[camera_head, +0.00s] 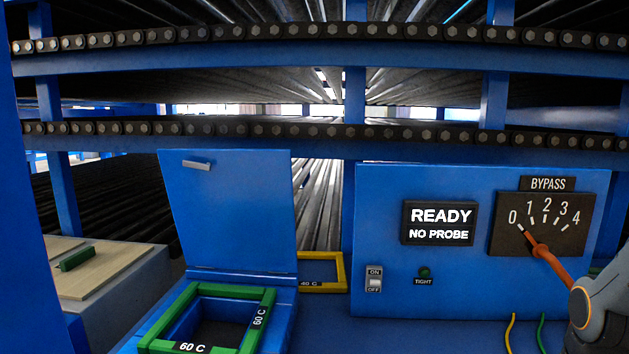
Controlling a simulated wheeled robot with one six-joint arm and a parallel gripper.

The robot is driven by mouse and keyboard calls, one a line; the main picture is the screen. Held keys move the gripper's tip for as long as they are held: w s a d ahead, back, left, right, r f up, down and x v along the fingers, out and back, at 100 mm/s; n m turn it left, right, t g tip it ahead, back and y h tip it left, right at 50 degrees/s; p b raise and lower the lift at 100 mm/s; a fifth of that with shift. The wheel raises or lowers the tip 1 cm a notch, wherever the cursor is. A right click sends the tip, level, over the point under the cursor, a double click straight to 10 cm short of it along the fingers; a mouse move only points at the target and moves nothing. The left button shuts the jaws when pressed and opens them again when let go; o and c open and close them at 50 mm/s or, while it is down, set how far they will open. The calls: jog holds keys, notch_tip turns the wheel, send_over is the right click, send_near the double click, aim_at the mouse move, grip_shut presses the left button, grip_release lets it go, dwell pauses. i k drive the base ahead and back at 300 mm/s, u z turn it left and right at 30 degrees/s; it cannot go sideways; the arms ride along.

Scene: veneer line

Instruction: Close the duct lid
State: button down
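The blue duct lid (228,215) stands open, nearly upright, hinged along its lower edge at the back of the duct box. A small grey handle (196,165) is near its top left. In front of the lid, the blue duct box (283,323) has an open dark mouth (215,335). A green frame (258,317) marked 60 C sits around the mouth. Part of my arm shows at the lower right edge; my gripper is not in view.
A blue control panel (395,215) right of the lid has a display (440,222) reading READY, NO PROBE. Its bypass dial (565,230) has an orange lever (549,258) pointing at 0. A yellow frame (341,272) marked 40 C lies between. A bench (130,290) stands left.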

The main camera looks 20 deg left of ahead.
aim_at(238, 214)
jog(key=z, duration=1.8)
jog(key=k, duration=1.25)
jog(key=u, duration=1.7)
